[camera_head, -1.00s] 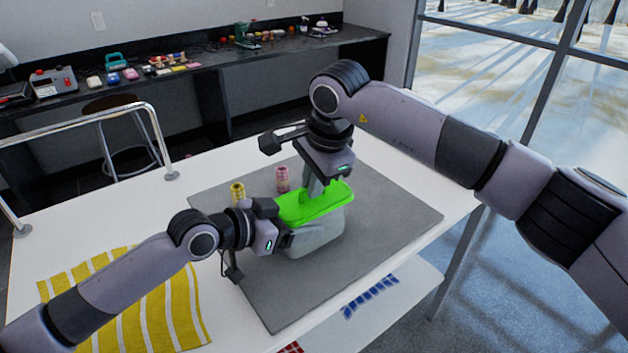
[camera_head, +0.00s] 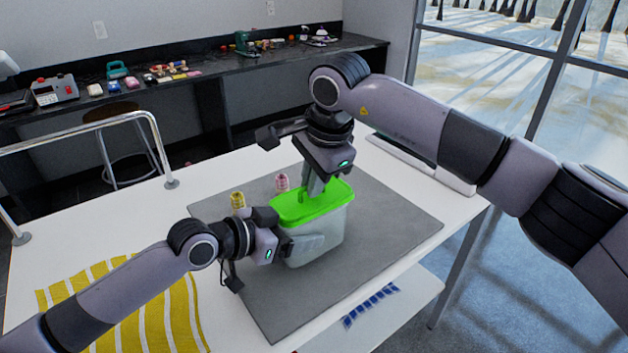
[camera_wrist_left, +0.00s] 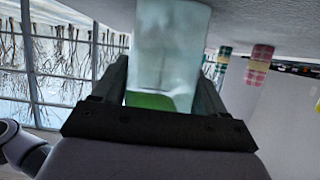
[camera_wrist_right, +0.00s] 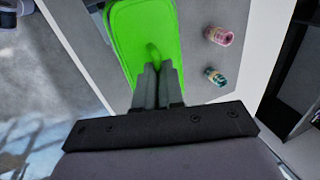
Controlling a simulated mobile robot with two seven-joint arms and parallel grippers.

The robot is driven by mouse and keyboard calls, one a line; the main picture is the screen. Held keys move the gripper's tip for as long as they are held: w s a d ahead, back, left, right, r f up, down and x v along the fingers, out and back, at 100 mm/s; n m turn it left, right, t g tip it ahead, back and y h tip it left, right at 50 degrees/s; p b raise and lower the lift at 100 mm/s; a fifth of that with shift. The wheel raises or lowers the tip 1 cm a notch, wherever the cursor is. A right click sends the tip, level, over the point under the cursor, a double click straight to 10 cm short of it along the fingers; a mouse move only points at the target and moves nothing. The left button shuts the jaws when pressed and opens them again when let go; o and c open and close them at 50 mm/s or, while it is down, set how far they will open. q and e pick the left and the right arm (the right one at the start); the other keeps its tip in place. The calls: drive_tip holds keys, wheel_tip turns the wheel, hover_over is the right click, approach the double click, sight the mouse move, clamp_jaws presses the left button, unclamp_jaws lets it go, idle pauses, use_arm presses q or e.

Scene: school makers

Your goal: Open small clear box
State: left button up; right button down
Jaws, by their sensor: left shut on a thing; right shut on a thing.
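The small clear box (camera_head: 325,238) stands upright on the grey mat, with a bright green lid (camera_head: 300,210) on top. My left gripper (camera_head: 298,244) is shut on the box's body from the left side. In the left wrist view the translucent body (camera_wrist_left: 170,40) fills the space between both fingers, with green showing low between them. My right gripper (camera_head: 314,190) points down from above, shut on the lid's raised green tab. In the right wrist view its fingertips (camera_wrist_right: 157,70) pinch that tab on the lid (camera_wrist_right: 135,30). Whether any gap separates lid and rim cannot be told.
The grey mat (camera_head: 390,220) is clear to the right. A yellow striped cloth (camera_head: 150,310) lies front left, and a metal rail (camera_head: 155,140) stands at the table's far left.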

drive_tip(key=shift+r, duration=0.1)
use_arm(q)
drive_tip(key=shift+f, duration=0.1)
use_arm(e)
drive_tip(key=shift+r, duration=2)
use_arm(q)
drive_tip(key=o, duration=1.5)
use_arm(e)
drive_tip(key=shift+f, duration=0.1)
use_arm(q)
drive_tip(key=shift+o, duration=0.2)
